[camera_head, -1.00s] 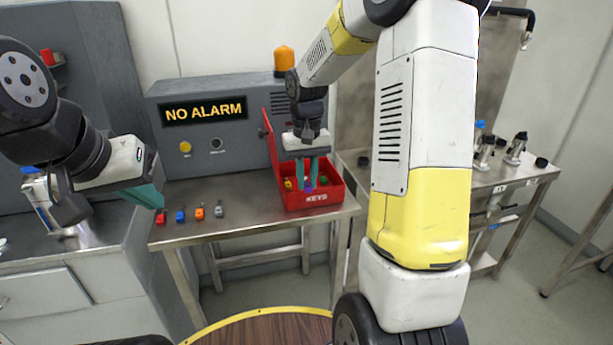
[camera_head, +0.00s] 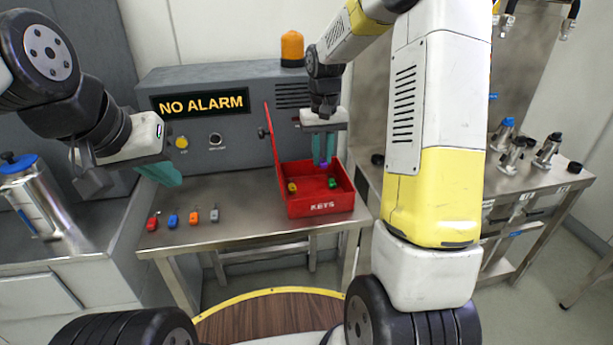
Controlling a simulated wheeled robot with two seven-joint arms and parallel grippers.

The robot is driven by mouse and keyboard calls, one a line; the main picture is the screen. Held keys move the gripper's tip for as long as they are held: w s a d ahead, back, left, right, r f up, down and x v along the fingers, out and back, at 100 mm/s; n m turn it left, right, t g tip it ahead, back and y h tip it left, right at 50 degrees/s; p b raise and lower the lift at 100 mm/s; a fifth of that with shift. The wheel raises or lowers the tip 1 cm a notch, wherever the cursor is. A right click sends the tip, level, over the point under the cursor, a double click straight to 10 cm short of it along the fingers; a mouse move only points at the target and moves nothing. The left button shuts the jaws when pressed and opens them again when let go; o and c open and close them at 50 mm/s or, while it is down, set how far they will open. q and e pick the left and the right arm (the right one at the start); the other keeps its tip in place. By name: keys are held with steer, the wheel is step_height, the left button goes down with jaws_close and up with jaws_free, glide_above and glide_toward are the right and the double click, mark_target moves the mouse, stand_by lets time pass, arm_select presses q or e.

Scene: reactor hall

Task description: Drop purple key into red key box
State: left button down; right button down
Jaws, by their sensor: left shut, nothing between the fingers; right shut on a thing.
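The red key box (camera_head: 322,207), marked KEYS, stands with its lid up on the metal table. A yellow key (camera_head: 292,187) and a green key (camera_head: 332,183) lie inside it. My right gripper (camera_head: 323,163) is over the back part of the open box, fingers pointing down, shut on the purple key (camera_head: 323,166). Only a small purple part shows between the teal fingertips. My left gripper (camera_head: 170,178) is shut and empty, above the left part of the table.
Red (camera_head: 152,222), blue (camera_head: 172,219), orange (camera_head: 194,217) and grey (camera_head: 214,214) keys lie in a row on the table, left of the box. A grey alarm console (camera_head: 205,125) reading NO ALARM stands behind. Metal flasks (camera_head: 511,155) stand on the right bench.

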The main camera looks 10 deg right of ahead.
steer(key=shift+f, duration=1.7)
steer(key=c, duration=1.2)
jaws_free()
steer(key=shift+c, duration=0.2)
step_height(320, 180, up, 7)
steer(key=shift+s+r, duration=0.15)
steer(key=shift+r, duration=0.5)
steer(key=s+a+r+t+y, duration=0.1)
steer(key=s+r+t, duration=0.2)
steer(key=s, duration=0.9)
steer(key=s+a+r+t+y, duration=0.1)
steer(key=s+r+t, duration=0.2)
steer(key=s, duration=0.9)
step_height(320, 180, up, 3)
steer(key=shift+r, duration=0.1)
